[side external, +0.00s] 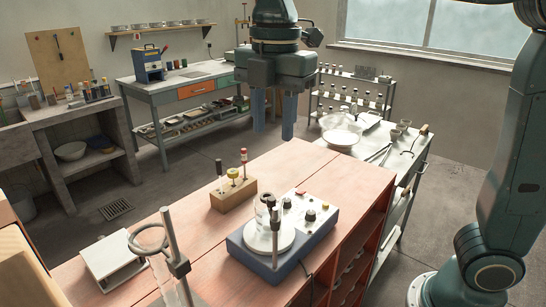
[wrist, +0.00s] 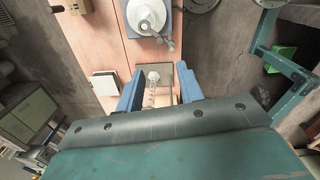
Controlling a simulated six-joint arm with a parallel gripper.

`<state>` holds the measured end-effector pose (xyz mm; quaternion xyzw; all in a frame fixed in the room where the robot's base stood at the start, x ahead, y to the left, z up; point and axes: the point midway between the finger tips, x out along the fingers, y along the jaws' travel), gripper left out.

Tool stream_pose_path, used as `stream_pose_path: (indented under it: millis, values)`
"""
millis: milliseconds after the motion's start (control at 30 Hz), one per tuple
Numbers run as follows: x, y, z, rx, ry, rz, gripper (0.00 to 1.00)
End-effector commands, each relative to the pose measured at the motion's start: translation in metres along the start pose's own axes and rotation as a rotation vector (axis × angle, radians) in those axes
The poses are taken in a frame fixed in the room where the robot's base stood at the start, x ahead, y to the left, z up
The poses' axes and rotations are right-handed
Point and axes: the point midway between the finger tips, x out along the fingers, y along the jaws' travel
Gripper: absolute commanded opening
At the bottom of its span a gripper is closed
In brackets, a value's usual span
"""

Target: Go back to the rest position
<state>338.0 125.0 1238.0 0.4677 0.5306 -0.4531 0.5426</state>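My gripper (side external: 273,122) hangs high above the reddish bench (side external: 185,238) in the side view, its two blue fingers pointing down. The fingers are apart, with nothing visible between them. In the wrist view, my gripper (wrist: 159,92) also shows spread fingers. A metal stand with a ring and glassware (wrist: 153,76) shows in the gap between them, apparently well below on the bench.
A blue hotplate unit (side external: 318,226) with a white disc and glass vessel stands on the bench. A wooden block holding upright tools (side external: 233,194), a white box (side external: 113,262) and the ring stand (side external: 172,245) are nearby. A grey side table (side external: 385,160) stands behind.

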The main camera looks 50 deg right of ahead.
Motion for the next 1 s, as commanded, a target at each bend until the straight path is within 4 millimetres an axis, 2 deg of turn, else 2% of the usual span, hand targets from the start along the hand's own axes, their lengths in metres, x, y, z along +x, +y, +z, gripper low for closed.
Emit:
stream_pose_path:
  millis: [167,367,667,1000]
  values:
    - [-0.001,-0.005,0.005,0.044,0.002,0.014,0.37]
    - [0.001,-0.024,0.023,0.225,0.012,0.061,0.37]
    - [0.015,-0.074,0.059,0.691,0.066,0.181,0.37]
    - [0.049,-0.135,0.087,1.239,0.187,0.313,0.37]
